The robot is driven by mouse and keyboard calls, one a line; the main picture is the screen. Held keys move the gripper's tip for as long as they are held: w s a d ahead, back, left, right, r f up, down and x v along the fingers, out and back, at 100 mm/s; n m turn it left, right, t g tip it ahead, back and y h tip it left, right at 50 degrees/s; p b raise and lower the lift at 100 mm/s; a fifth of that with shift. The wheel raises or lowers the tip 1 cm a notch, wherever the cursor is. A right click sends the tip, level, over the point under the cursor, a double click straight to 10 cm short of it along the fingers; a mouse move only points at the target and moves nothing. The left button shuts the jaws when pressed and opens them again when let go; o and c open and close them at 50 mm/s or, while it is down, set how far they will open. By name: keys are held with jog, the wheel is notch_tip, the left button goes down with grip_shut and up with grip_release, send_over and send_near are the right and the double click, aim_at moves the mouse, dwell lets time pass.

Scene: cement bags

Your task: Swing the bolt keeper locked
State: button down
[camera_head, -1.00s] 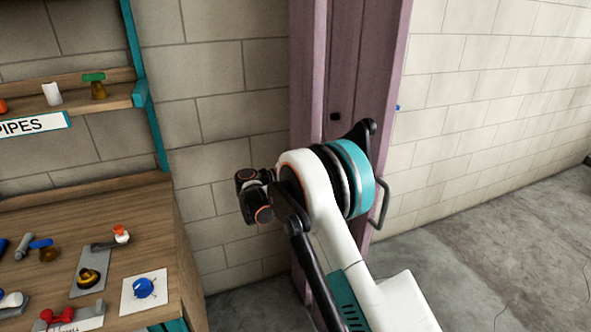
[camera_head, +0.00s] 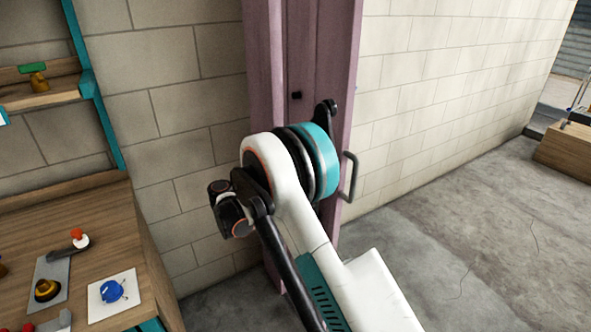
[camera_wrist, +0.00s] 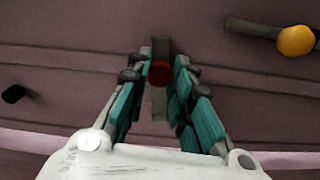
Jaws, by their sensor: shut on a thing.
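In the wrist view, my gripper (camera_wrist: 160,85) has its teal-and-grey fingers closed in around a dark red knob (camera_wrist: 160,73). The knob sits on a narrow grey bar (camera_wrist: 161,47), which looks like the bolt keeper, against the mauve door (camera_wrist: 75,70). The bar shows above and below the knob between the fingers. In the head view, the mauve door (camera_head: 302,45) stands upright in the wall, and my white and teal arm hides my gripper and the keeper.
A yellow knob (camera_wrist: 296,41) on a dark rod lies at upper right in the wrist view; a black peg (camera_wrist: 14,94) is at left. A grey handle (camera_head: 349,177) sticks out from the door's right side.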

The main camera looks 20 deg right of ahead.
jog(key=shift+s+f+m, duration=0.1)
jog(key=shift+f+m, duration=0.5)
jog(key=shift+m, duration=0.1)
jog(key=c, duration=1.4)
grip_release()
jog(key=shift+o, duration=0.2)
jog(key=v, duration=1.2)
jog(key=shift+r, duration=0.1)
